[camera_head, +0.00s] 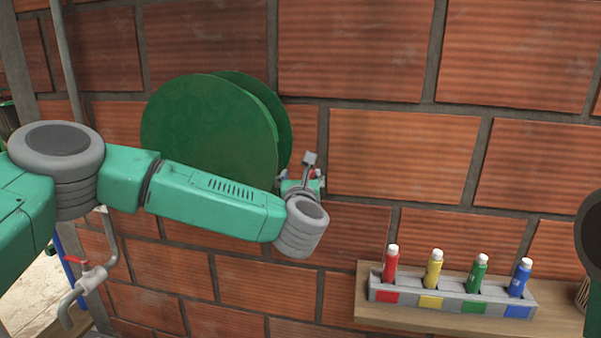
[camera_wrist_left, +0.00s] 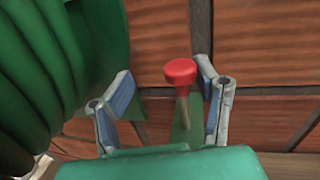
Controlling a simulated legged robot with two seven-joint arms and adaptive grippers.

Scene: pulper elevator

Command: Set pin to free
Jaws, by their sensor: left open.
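The pin shows in the left wrist view as a red round knob (camera_wrist_left: 180,72) on a thin pale shaft, sticking up in front of a green bracket. In the head view a small red spot (camera_head: 313,174) shows at the gripper, probably the same knob. My left gripper (camera_wrist_left: 164,76) is open, with one finger on each side of the knob; the right finger is closer to it. In the head view the left gripper (camera_head: 303,178) is at the right edge of the green wheel (camera_head: 205,125). The pin's lower end is hidden. My right gripper is not in view.
A brick wall (camera_head: 375,150) stands close behind. A wooden shelf (camera_head: 365,305) at lower right holds a grey rack (camera_head: 455,300) with red, yellow, green and blue bottles. A pipe with a red-handled tap (camera_head: 90,275) is at lower left.

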